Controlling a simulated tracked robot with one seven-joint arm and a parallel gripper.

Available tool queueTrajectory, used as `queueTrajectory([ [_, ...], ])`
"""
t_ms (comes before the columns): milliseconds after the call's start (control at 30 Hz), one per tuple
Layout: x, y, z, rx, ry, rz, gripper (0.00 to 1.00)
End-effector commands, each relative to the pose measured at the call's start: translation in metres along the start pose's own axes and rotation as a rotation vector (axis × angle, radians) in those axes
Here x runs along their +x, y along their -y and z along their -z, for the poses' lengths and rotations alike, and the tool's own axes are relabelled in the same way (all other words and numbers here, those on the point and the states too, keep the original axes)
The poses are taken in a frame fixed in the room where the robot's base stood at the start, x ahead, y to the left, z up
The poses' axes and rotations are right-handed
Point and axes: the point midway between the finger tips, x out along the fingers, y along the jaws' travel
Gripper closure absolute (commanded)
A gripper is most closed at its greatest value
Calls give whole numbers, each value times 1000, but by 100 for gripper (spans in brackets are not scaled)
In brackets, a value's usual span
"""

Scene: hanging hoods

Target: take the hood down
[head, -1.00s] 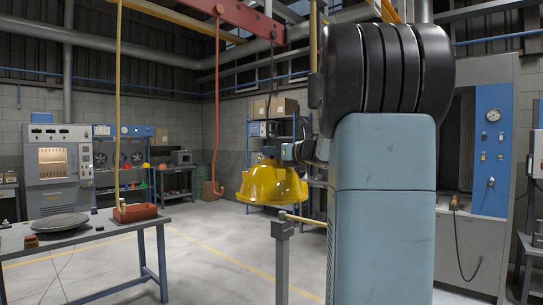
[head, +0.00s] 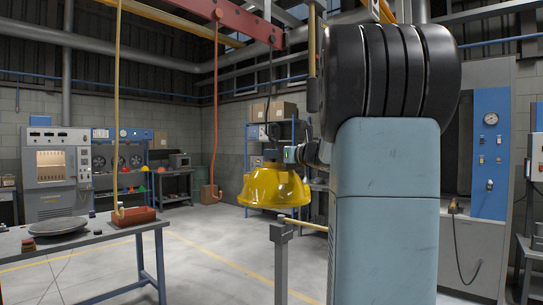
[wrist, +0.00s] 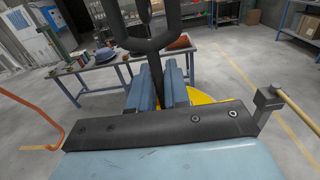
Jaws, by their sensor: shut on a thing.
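The yellow hood (head: 275,187) hangs bell-like, open side down, below a dark line from the red overhead beam (head: 235,20). My gripper (head: 283,155) reaches it from the right at its dark top fitting. In the wrist view, the two blue-grey fingers of my gripper (wrist: 158,90) are closed around a dark upright piece at the hood's top. A black forked piece (wrist: 145,40) stands just above and beyond the fingers. Only part of the yellow hood (wrist: 222,98) shows there, behind and below the fingers. The exact contact is partly hidden.
A post with a wooden crossbar (head: 281,240) stands close below the hood. A bench (head: 100,243) with a red tray (head: 133,216) and a grey disc (head: 58,226) is at left. An orange cable (head: 215,120) hangs behind. The floor between is clear.

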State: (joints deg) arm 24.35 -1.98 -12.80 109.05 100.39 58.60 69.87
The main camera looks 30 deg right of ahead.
Motion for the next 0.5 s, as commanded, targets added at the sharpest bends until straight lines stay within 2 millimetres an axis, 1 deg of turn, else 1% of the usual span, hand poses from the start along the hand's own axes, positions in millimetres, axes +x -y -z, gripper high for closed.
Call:
queueTrajectory([
  [500, -17, 0, -2, -2, 2, 1, 100],
])
